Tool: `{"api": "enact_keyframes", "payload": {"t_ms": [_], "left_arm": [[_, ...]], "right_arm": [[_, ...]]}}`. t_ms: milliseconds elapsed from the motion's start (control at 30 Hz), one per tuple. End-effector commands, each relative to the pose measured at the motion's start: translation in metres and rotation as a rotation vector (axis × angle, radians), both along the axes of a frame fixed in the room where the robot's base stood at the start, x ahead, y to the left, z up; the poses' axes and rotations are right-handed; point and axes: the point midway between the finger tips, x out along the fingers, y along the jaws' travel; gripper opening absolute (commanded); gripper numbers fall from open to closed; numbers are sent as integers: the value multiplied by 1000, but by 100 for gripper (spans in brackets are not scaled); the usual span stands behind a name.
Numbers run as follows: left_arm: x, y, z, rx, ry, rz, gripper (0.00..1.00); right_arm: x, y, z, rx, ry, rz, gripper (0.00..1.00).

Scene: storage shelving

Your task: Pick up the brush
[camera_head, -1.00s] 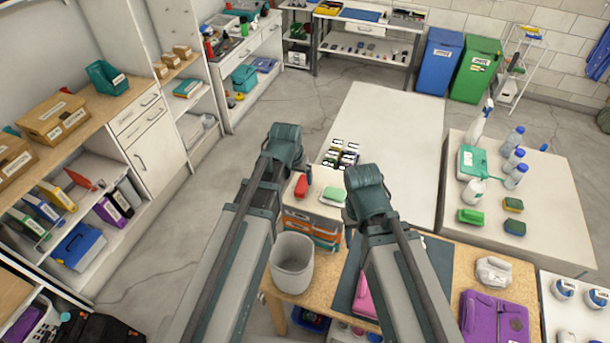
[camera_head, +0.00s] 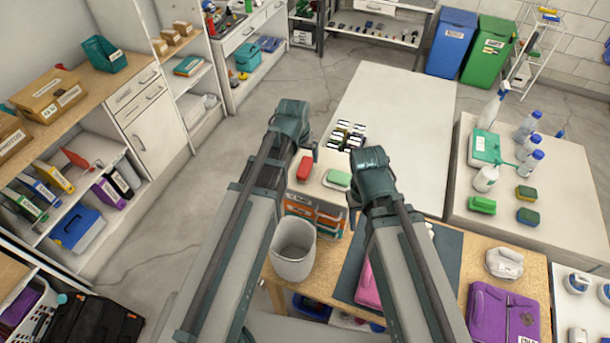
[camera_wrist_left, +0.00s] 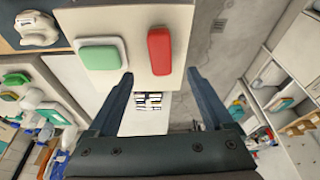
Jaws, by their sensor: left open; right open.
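I cannot make out a brush for certain in these views. A red block-like object (camera_head: 304,167) and a green-topped white pad (camera_head: 338,179) lie on a white drawer unit (camera_head: 318,186). In the left wrist view the red object (camera_wrist_left: 160,50) and the green pad (camera_wrist_left: 100,55) lie beyond my left gripper (camera_wrist_left: 160,76), whose two fingers are apart with nothing between them. My right gripper's fingers do not show.
A white table (camera_head: 575,205) at right bears bottles, a green block (camera_head: 482,205) and sponges. The long white table (camera_head: 400,120) is mostly bare.

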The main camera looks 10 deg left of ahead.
Motion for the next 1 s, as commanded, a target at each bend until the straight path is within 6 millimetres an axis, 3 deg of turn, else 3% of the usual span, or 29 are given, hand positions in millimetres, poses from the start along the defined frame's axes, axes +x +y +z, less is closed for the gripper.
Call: {"api": "enact_keyframes", "payload": {"t_ms": [33, 133, 567, 1000], "left_arm": [[3, 0, -15, 0, 0, 0, 85], [7, -1, -28, 0, 0, 0, 85], [12, -1, -40, 0, 0, 0, 85], [25, -2, -85, 0, 0, 0, 85]], "right_arm": [[0, 0, -15, 0, -1, -1, 50], [0, 0, -28, 0, -1, -2, 50], [0, 0, -40, 1, -2, -4, 50], [1, 0, -85, 0, -2, 3, 50]]}}
